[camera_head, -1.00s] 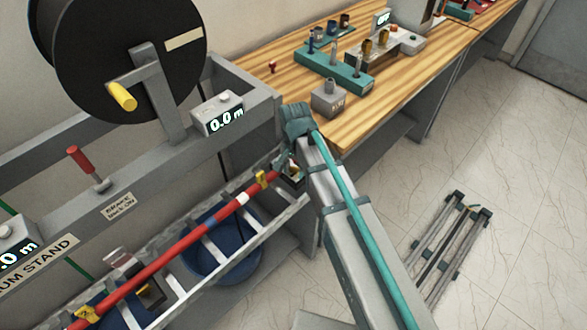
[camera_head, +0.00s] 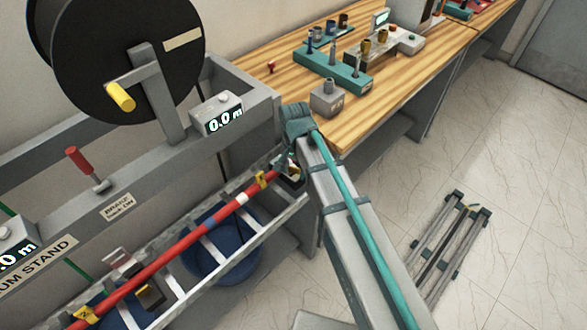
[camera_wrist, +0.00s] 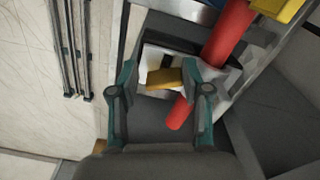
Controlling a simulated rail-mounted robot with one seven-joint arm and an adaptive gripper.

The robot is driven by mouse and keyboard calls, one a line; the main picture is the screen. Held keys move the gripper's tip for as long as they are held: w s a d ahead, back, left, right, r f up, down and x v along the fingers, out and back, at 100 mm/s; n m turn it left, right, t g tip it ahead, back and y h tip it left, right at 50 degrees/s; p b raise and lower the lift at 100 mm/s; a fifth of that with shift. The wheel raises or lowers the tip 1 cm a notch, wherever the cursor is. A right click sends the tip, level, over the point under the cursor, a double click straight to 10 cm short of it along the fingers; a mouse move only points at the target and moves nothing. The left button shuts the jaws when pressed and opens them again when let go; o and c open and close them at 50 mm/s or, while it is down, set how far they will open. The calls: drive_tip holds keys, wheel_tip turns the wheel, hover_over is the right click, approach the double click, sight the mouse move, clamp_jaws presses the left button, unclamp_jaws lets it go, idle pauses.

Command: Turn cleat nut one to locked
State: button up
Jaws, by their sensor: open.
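A yellow nut handle (camera_wrist: 165,78) sits on a pale cleat plate in the wrist view, which I take to be cleat nut one. The red cable (camera_wrist: 229,35) runs beside it, and its end shows lower down. My gripper (camera_wrist: 160,76) is open, with one finger on each side of the yellow handle. I cannot tell whether either finger touches it. In the head view my gripper (camera_head: 287,161) is down at the far end of the tray, by the cleat (camera_head: 293,179). My arm and gripper partly hide that cleat there.
A cable ladder tray (camera_head: 213,249) carries the red cable past yellow tags (camera_head: 262,180) and a second cleat (camera_head: 150,297). A drum stand (camera_head: 180,150) stands alongside. A wooden bench (camera_head: 405,85) with fittings is behind. A metal frame (camera_head: 450,245) lies on open floor.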

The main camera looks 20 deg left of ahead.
sight(296, 168)
drive_tip(key=shift+w+a+r, duration=0.2)
drive_tip(key=shift+w, duration=0.55)
drive_tip(key=shift+s+d, duration=0.1)
drive_tip(key=shift+s, duration=0.15)
drive_tip(key=shift+r, duration=0.1)
drive_tip(key=shift+w+a+r+p, duration=0.1)
drive_tip(key=shift+a+r+p, duration=0.05)
drive_tip(key=shift+r+p, duration=0.45)
drive_tip(key=shift+w+a+r+p, duration=0.1)
drive_tip(key=shift+r+p, duration=0.45)
drive_tip(key=shift+s+d+r+p, duration=0.2)
drive_tip(key=shift+d+r, duration=0.05)
drive_tip(key=shift+r, duration=0.2)
drive_tip(key=shift+s+d+r+p, duration=0.15)
drive_tip(key=shift+s+d+r, duration=0.1)
drive_tip(key=shift+r, duration=0.2)
drive_tip(key=shift+w+a+r, duration=0.1)
drive_tip(key=shift+a+r, duration=0.05)
drive_tip(key=shift+a, duration=0.1)
drive_tip(key=shift+s+d+r+p, duration=0.15)
drive_tip(key=shift+s+r+p, duration=0.05)
drive_tip(key=shift+r+p, duration=0.4)
wheel_tip(296, 168, up, 6)
drive_tip(key=p, duration=0.4)
